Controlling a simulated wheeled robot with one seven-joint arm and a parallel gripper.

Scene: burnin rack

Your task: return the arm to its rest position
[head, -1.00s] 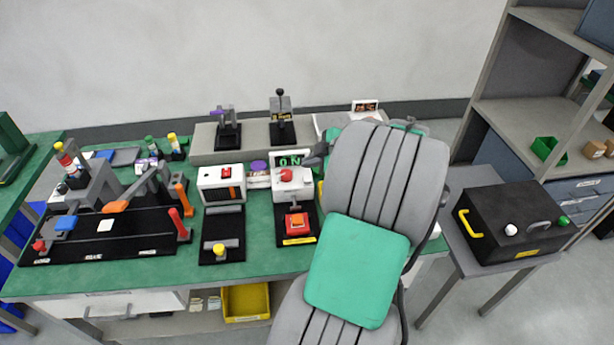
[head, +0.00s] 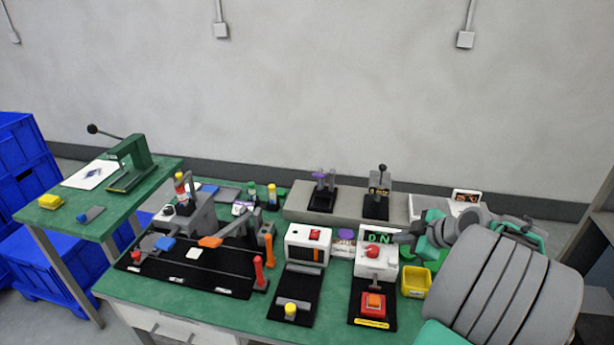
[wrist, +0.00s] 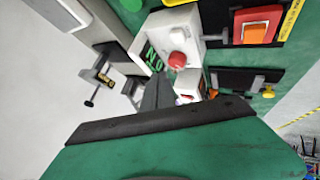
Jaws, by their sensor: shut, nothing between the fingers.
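My arm fills the lower right of the head view, its grey and green links reaching over the green bench (head: 240,312). My gripper (head: 399,238) is at its far end, beside the top of a white unit (head: 376,262) with a green "ON" display and a red knob. In the wrist view, the dark fingers of my gripper (wrist: 158,92) are together and empty, pointing toward the white unit (wrist: 178,35). I cannot tell whether they touch it. Part of the gripper is hidden behind my wrist in the head view.
A yellow bin (head: 415,282) stands close to my arm. A white box with a red switch (head: 309,245) and a black fixture (head: 190,265) are further left. Two lever devices stand on a grey ledge (head: 345,207) behind.

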